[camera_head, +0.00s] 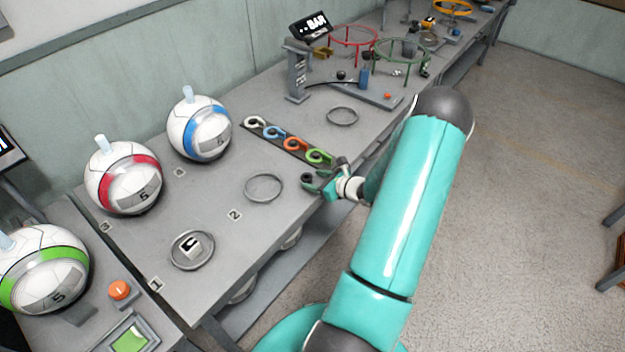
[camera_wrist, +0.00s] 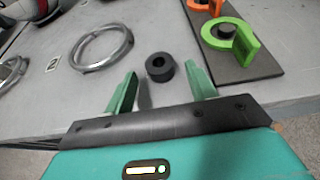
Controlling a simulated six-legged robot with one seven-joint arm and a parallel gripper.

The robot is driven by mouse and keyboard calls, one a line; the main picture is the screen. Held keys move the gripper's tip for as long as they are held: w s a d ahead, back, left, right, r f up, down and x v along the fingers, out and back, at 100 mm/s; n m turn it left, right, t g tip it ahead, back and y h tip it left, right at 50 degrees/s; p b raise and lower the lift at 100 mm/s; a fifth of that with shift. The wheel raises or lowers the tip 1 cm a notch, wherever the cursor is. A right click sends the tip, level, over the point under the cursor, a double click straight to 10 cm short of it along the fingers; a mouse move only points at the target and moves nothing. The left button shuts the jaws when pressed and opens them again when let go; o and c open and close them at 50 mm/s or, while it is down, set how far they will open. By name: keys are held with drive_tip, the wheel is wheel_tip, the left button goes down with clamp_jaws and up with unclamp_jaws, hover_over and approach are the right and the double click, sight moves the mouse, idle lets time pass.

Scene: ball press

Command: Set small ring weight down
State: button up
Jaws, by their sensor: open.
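The small ring weight (camera_wrist: 160,67) is a short black ring with a hole in its middle. In the wrist view it sits on the grey table (camera_wrist: 120,20), between and just beyond the two green fingertips. My gripper (camera_wrist: 161,85) is open, and neither finger appears to touch the ring. In the head view my gripper (camera_head: 312,182) is at the table's front edge, and the dark ring there (camera_head: 308,177) is partly hidden by the fingers.
A dark strip (camera_head: 270,133) with white, blue, orange and green hooked pieces lies just behind my gripper. A metal hoop (camera_head: 264,187) lies to its left, by the "2" label. Balls (camera_head: 199,128) stand further left.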

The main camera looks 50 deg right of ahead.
drive_tip(key=a+v, duration=0.1)
drive_tip(key=v, duration=0.9)
drive_tip(key=w+a+r+n+g+y, duration=0.35)
drive_tip(key=a+r+n, duration=0.45)
drive_tip(key=a, duration=0.3)
drive_tip(key=w+a+r+n+g+y, duration=0.2)
drive_tip(key=w+a+r+n+g, duration=0.15)
drive_tip(key=a+r+n, duration=0.65)
drive_tip(key=s+a+r+n+h, duration=0.3)
drive_tip(key=s+a+r+n, duration=0.3)
drive_tip(key=a+r+n, duration=0.1)
drive_tip(key=s+a+r+n+h, duration=0.3)
drive_tip(key=s+a+r+n, duration=0.2)
drive_tip(key=a+n, duration=0.5)
drive_tip(key=shift+s+a+r+g+h, duration=0.35)
drive_tip(key=shift+s+r+g, duration=0.05)
drive_tip(key=shift+r, duration=0.45)
